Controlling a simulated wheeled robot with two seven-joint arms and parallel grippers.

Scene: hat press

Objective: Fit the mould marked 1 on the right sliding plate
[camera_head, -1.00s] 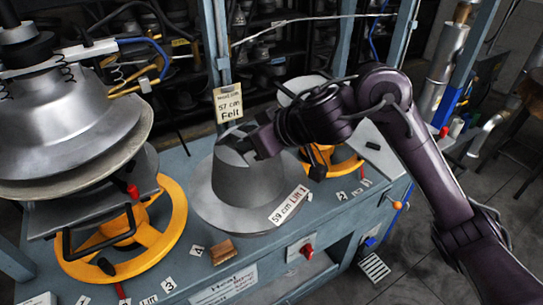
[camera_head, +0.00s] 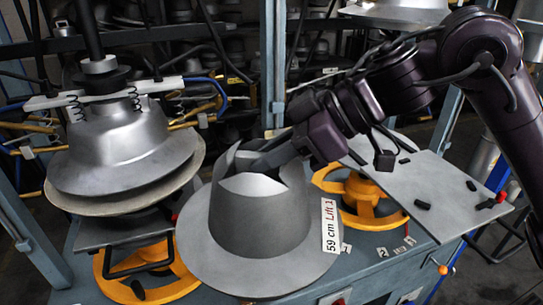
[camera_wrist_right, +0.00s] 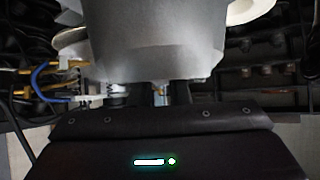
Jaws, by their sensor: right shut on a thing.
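The mould marked 1 (camera_head: 258,222) is a grey hat shape with a wide brim, a notched crown top and a "59 cm Lift 1" label (camera_head: 329,225). It looks upright and fills the middle front of the head view. My right gripper (camera_head: 282,153) is shut on it at the top of the crown. The mould also shows at the top of the right wrist view (camera_wrist_right: 158,38). The right sliding plate (camera_head: 425,188) is a flat grey plate with small black pegs, to the right of the mould and apart from it. My left gripper is not in view.
A press on the left carries a silver mould (camera_head: 128,135) above a lower plate and an orange handwheel (camera_head: 125,285). Another orange wheel (camera_head: 352,195) stands behind the mould. A blue-grey post (camera_head: 274,65) rises behind. Another mould (camera_head: 395,12) is at the top right.

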